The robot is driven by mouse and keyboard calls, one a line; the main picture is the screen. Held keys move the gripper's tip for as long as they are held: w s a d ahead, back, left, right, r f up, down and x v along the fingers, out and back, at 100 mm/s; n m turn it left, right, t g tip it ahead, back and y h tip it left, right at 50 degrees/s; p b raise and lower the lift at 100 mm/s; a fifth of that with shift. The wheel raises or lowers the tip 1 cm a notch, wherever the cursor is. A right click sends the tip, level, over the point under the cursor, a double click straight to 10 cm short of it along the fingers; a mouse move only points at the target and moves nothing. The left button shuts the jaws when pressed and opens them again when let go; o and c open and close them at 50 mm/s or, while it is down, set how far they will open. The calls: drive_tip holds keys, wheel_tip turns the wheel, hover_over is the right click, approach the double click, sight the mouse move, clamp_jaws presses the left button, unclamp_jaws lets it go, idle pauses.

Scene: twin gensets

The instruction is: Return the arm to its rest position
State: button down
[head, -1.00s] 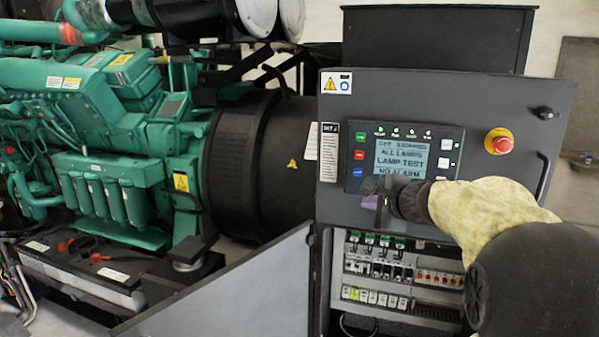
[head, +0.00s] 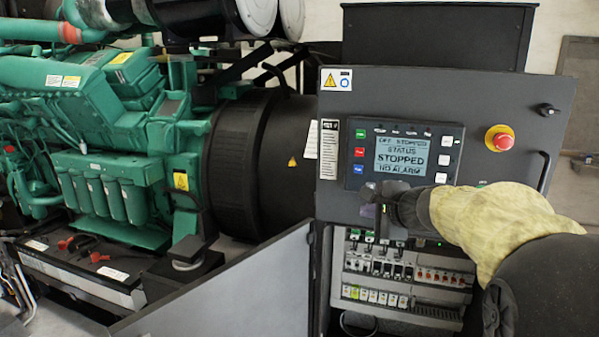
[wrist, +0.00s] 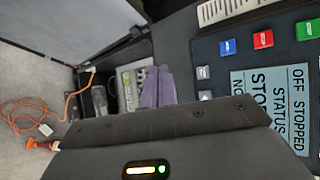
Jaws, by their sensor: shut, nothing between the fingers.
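My gripper (head: 369,213) is shut and empty in front of the lower edge of the control panel (head: 335,130), just below the controller. My arm, in a yellow sleeve, comes in from the lower right. In the wrist view the purple fingertips (wrist: 157,88) are together with nothing between them. The controller (head: 352,170) has a screen (head: 405,158) that reads OFF STOPPED, STATUS, STOPPED, NO ALARM. Whether the fingers touch the panel cannot be told.
A red emergency stop button (head: 499,138) sits at the panel's right. Below is an open compartment with breakers and terminals (head: 380,268). An open grey door (head: 235,285) juts out at lower left. The green engine (head: 85,110) stands left. An orange cable (wrist: 20,108) lies on the floor.

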drive_tip(key=s+f+n+g+h+b, duration=0.3)
drive_tip(key=s+f+n+g, duration=0.6)
drive_tip(key=s+f+n, duration=0.7)
drive_tip(key=s+f+h, duration=0.1)
drive_tip(key=s+f, duration=0.8)
drive_tip(key=f, duration=0.3)
drive_tip(key=shift+s+f+n+h, duration=0.3)
drive_tip(key=shift+s+n+h, duration=0.1)
